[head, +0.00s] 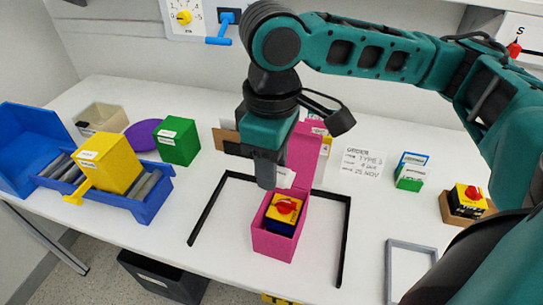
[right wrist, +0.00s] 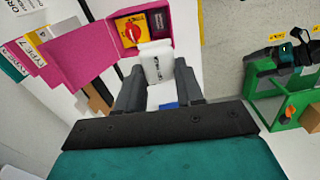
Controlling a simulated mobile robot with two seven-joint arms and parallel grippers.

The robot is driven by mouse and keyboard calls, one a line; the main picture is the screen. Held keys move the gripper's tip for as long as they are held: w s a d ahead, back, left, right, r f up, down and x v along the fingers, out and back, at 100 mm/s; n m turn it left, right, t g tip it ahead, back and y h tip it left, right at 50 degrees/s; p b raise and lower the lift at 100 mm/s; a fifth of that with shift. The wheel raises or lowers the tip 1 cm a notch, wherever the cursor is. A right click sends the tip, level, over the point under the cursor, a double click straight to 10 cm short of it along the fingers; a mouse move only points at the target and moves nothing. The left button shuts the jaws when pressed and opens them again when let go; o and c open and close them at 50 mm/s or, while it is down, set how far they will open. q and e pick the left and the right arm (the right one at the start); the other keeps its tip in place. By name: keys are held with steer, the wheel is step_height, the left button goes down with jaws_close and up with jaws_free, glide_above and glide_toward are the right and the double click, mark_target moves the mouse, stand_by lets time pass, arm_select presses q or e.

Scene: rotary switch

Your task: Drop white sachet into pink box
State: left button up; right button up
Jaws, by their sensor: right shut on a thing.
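The white sachet (right wrist: 156,66) is between the fingers of my right gripper (right wrist: 158,90), which is shut on it. In the head view the sachet (head: 285,178) shows just past the fingertips of my right gripper (head: 268,180), mostly hidden by the gripper. The pink box (head: 273,242) stands open on the table with its lid raised at the back. It holds a yellow rotary switch with a red knob (head: 286,207). The sachet is held above the box opening, near its back. The pink box (right wrist: 90,55) also shows in the right wrist view. My left gripper is not in view.
A black frame (head: 345,240) on the white table surrounds the pink box. Yellow (head: 108,162) and green (head: 178,141) boxes stand at the left with a blue roller tray (head: 150,205). Another rotary switch (head: 466,200) is at the right. A dark bin (head: 160,278) sits below the front edge.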

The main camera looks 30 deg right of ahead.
step_height(320, 180, down, 7)
steer(key=b, duration=0.1)
steer(key=shift+b, duration=0.35)
stand_by(0.3)
steer(key=o, duration=1.1)
steer(key=shift+r, duration=0.1)
steer(key=shift+r+p, duration=1)
steer(key=shift+r, duration=2.95)
steer(key=shift+a, duration=0.1)
